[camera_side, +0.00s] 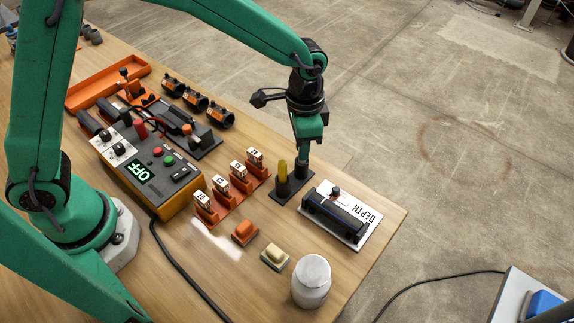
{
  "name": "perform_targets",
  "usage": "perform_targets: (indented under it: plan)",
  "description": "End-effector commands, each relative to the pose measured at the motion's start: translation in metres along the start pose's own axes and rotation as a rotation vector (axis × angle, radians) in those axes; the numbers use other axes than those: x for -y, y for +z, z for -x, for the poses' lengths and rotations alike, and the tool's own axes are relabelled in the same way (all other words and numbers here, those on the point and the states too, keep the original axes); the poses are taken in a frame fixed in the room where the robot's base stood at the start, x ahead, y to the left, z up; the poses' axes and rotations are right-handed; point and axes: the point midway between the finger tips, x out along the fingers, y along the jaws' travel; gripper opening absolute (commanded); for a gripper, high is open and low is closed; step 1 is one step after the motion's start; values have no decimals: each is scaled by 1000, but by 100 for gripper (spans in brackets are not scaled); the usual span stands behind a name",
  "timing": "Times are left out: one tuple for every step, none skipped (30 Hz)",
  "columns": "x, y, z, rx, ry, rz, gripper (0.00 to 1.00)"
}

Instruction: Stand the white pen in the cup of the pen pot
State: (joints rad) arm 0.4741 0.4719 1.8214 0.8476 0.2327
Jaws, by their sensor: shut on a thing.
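The pen pot (279,193) is a small black base near the table's right edge, with two dark upright cups. A yellow pen (283,170) stands in its left cup. My gripper (303,153) points down directly over the right cup (301,171), its tips at or just above the cup's mouth. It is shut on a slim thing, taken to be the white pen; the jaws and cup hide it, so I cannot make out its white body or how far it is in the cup.
A white jar (311,281) stands at the front. The table edge is close behind the pot.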

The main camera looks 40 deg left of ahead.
Motion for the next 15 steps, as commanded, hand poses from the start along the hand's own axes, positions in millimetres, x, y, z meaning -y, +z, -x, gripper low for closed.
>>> perform_targets:
  plan:
    - [0, 0, 0, 0, 0, 0, 0]
    - [0, 0, 0, 0, 0, 0, 0]
    - [0, 0, 0, 0, 0, 0, 0]
    - [0, 0, 0, 1, 0, 0, 0]
    - [0, 0, 0, 1, 0, 0, 0]
    - [0, 0, 0, 1, 0, 0, 17]
    - [0, 0, 0, 1, 0, 0, 23]
    - [0, 0, 0, 1, 0, 0, 29]
    - [0, 0, 0, 1, 0, 0, 37]
    - [0, 0, 0, 1, 0, 0, 41]
    - [0, 0, 0, 1, 0, 0, 41]
    - [0, 0, 0, 1, 0, 0, 41]
    - [0, 0, 0, 1, 0, 0, 41]
    - [0, 0, 0, 1, 0, 0, 41]
    - [0, 0, 0, 1, 0, 0, 41]
